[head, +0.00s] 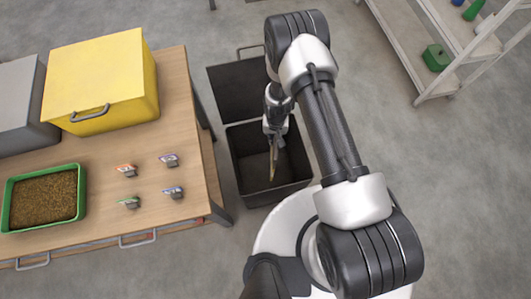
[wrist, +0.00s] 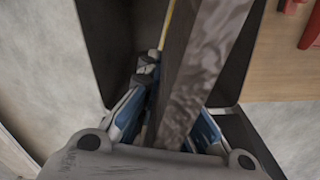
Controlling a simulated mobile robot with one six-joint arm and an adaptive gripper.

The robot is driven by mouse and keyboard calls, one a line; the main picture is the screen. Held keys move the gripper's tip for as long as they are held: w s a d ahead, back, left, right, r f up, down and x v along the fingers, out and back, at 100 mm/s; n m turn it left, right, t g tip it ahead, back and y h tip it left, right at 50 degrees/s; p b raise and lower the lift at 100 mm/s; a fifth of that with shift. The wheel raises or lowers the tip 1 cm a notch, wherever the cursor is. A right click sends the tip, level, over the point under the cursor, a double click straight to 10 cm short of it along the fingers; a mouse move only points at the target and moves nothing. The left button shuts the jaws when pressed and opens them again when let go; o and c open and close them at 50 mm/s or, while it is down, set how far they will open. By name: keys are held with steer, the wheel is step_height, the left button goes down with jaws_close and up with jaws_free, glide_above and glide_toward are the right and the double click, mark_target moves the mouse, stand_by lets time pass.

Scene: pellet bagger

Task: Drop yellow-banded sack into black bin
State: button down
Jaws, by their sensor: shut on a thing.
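The black bin (head: 249,192) stands on the floor beside the table, its lid raised at the back. My gripper (head: 275,140) points down over the bin's opening. It is shut on the sack (head: 273,166), which hangs below the fingers, seen nearly edge-on with a thin yellowish strip. In the wrist view the sack (wrist: 195,85) is a grey-brown sheet between the blue-sided fingers, with a yellow strip along one edge. The bin's dark inside (wrist: 112,40) shows behind it. I cannot tell how far the sack reaches into the bin.
The wooden table (head: 185,90) at left holds a yellow box (head: 100,80), a grey box (head: 20,100), a green-rimmed tray (head: 83,190) of brown pellets and several small colour-marked items (head: 128,170). A white shelf (head: 400,50) stands at the upper right.

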steer(key=c, duration=1.7)
jaws_free()
steer(key=shift+r, duration=0.2)
step_height(320, 180, up, 12)
steer(key=shift+f, duration=0.1)
